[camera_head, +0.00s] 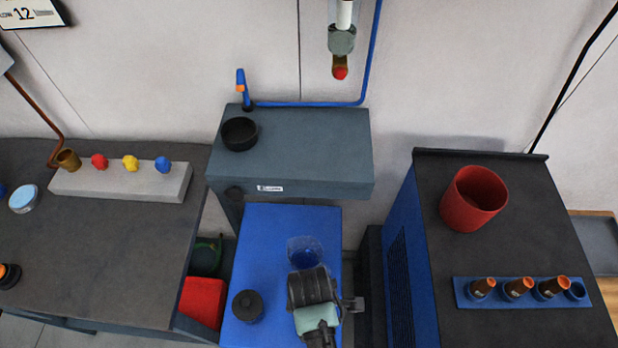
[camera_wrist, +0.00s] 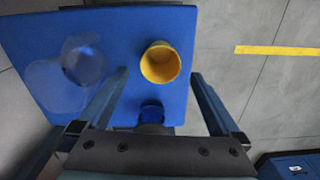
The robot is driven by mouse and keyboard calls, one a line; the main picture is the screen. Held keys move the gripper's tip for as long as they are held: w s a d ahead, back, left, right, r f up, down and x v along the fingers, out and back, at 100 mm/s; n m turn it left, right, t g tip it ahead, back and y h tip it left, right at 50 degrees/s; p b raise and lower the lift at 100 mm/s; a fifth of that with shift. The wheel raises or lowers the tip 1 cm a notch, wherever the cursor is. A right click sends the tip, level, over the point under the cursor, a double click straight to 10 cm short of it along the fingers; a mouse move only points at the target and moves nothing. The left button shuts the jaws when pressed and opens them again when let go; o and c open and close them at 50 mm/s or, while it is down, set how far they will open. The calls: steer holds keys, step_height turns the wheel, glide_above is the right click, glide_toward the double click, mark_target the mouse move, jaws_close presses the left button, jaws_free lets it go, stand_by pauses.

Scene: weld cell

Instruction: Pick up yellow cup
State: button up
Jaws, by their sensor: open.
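The yellow cup (camera_wrist: 160,63) stands on the blue surface in the wrist view, near its right edge, and I look down into its open top. My gripper (camera_wrist: 160,76) is open, with one finger on each side of the cup in the picture. Nothing is held, and I cannot tell the height gap between the fingertips and the cup. In the head view my arm is over the front of the blue cart top (camera_head: 238,255), and the yellow cup does not show there.
A clear vessel (camera_head: 304,252) stands behind my arm; a black lidded pot (camera_head: 247,306) is to the left. In the wrist view a small dark blue round item (camera_wrist: 152,113) sits close below the cup. A dark cabinet with a red bin (camera_head: 473,200) stands right; a workbench (camera_head: 90,228) stands left.

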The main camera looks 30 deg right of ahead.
steer(key=shift+a+f, duration=0.1)
steer(key=shift+f, duration=2.9)
steer(key=shift+c, duration=0.2)
steer(key=c, duration=1.2)
steer(key=shift+r, duration=0.1)
steer(key=shift+c, duration=0.2)
step_height(320, 180, up, 10)
steer(key=w+a+r+m, duration=0.8)
steer(key=a+m, duration=0.1)
steer(key=m, duration=0.1)
steer(key=shift+w+a+p, duration=0.25)
steer(key=shift+w+p, duration=0.1)
steer(key=shift+p, duration=0.05)
